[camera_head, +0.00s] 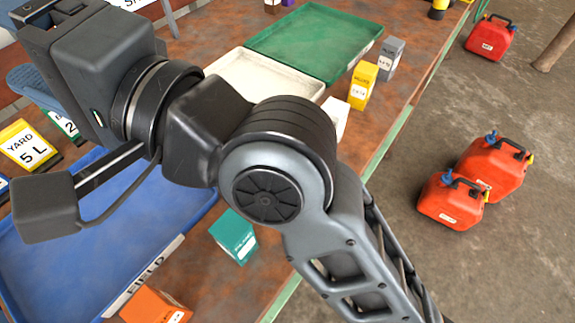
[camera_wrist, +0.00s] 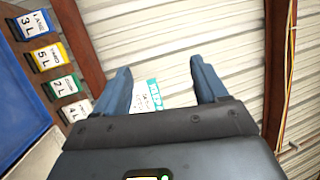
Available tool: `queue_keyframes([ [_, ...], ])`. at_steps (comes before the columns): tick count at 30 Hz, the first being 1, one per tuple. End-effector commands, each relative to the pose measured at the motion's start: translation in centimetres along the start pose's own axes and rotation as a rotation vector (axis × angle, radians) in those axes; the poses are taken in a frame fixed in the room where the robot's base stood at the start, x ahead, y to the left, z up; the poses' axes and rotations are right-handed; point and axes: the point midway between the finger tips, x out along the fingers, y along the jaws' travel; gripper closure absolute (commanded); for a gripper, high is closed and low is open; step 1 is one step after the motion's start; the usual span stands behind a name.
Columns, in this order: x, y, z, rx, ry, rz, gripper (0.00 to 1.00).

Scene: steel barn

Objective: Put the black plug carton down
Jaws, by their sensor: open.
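I cannot make out a black plug carton in either view. My gripper (camera_wrist: 160,66) is open in the wrist view, its two blue fingers apart with no carton between them. They point toward the corrugated wall. In the head view one blue finger (camera_head: 36,82) shows at the left edge, partly hidden by my wrist. A blue tray (camera_head: 203,207) labelled FIELD lies below my arm on the bench; the part I can see is empty. A green tray (camera_head: 315,38) and a cream tray (camera_head: 255,70) lie farther back.
Grey (camera_head: 389,58), yellow (camera_head: 362,84), teal (camera_head: 234,236) and orange (camera_head: 155,306) cartons stand on the bench (camera_head: 405,85). A white carton is partly hidden behind my arm. Label cards (camera_wrist: 47,57) line the tray's far side. Red fuel cans (camera_head: 452,200) stand on the floor.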

Motion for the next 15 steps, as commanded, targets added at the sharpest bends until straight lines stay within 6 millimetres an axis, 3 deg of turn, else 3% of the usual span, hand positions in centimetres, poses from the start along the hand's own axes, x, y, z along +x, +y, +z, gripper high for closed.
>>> queue_keyframes([
  [3,1.8,0.1,2.3,0.032,-0.148,0.093,0.28],
  [7,2.6,1.4,4.5,0.076,-0.278,0.236,0.28],
  [11,2.4,3.6,5.9,0.109,-0.369,0.417,0.28],
  [15,0.9,6.5,6.2,0.138,-0.416,0.645,0.28],
])
